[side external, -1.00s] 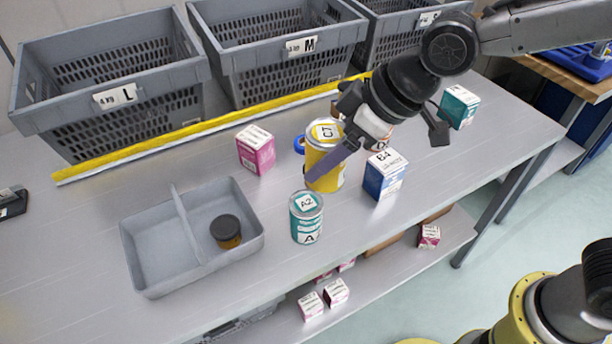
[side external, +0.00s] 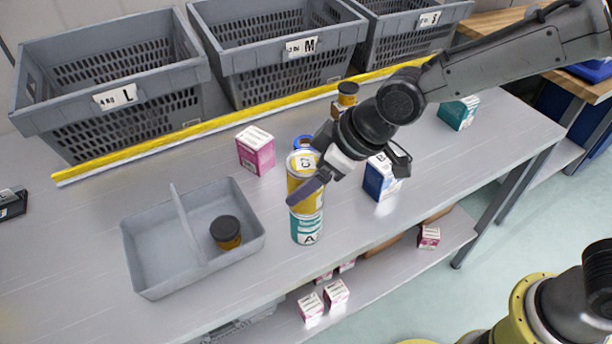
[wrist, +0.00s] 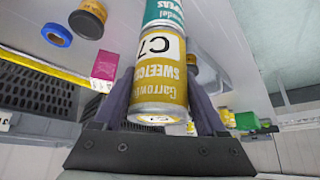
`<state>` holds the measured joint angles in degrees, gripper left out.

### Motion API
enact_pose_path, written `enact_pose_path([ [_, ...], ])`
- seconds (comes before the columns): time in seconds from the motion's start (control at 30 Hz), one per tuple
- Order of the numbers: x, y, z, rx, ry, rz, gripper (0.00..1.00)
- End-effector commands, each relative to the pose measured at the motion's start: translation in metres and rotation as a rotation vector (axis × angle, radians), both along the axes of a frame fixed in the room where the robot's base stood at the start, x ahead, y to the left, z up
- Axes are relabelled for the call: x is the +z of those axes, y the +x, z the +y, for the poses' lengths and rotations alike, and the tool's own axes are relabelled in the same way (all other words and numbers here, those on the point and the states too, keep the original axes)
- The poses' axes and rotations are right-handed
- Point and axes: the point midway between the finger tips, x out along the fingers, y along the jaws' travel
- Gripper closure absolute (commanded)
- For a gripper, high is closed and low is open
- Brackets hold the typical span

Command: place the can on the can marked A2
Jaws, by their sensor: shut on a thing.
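The yellow can marked C7 (side external: 302,168) is upright between the fingers of my gripper (side external: 318,180), which is shut on it. The teal can marked A2 (side external: 307,229) stands upright on the table directly below. In the side view the yellow can's bottom meets the teal can's top and hides its lid. In the wrist view the yellow can (wrist: 160,75) is between both fingers, with the teal can (wrist: 163,12) lined up beyond its end. I cannot tell whether the cans touch or a small gap is left.
A grey divided tray (side external: 146,283) with a dark-lidded jar (side external: 226,232) is left. A pink box (side external: 256,150) and a blue roll (side external: 303,142) are behind; a blue box (side external: 381,178) is right. Grey crates (side external: 110,75) line the back. The table's front edge is close to the teal can.

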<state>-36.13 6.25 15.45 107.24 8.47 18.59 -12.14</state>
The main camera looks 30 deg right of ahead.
Motion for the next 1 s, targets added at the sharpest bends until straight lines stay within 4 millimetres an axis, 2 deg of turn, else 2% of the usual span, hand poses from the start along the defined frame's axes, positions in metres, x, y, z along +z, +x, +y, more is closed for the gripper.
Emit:
enact_pose_path([
  [0.07,-0.001,0.001,0.0,0.0,0.002,-0.002,1.0],
  [0.1,-0.003,0.0,0.0,0.0,0.0,0.0,0.23],
  [0.23,-0.003,0.0,0.0,0.0,-0.001,0.001,0.0],
  [0.57,0.003,0.0,0.0,0.0,0.001,-0.002,0.0],
  [0.67,0.014,-0.005,-0.004,0.0,0.003,-0.003,0.0],
  [1.0,0.071,-0.033,-0.029,-0.001,0.003,-0.004,0.0],
])
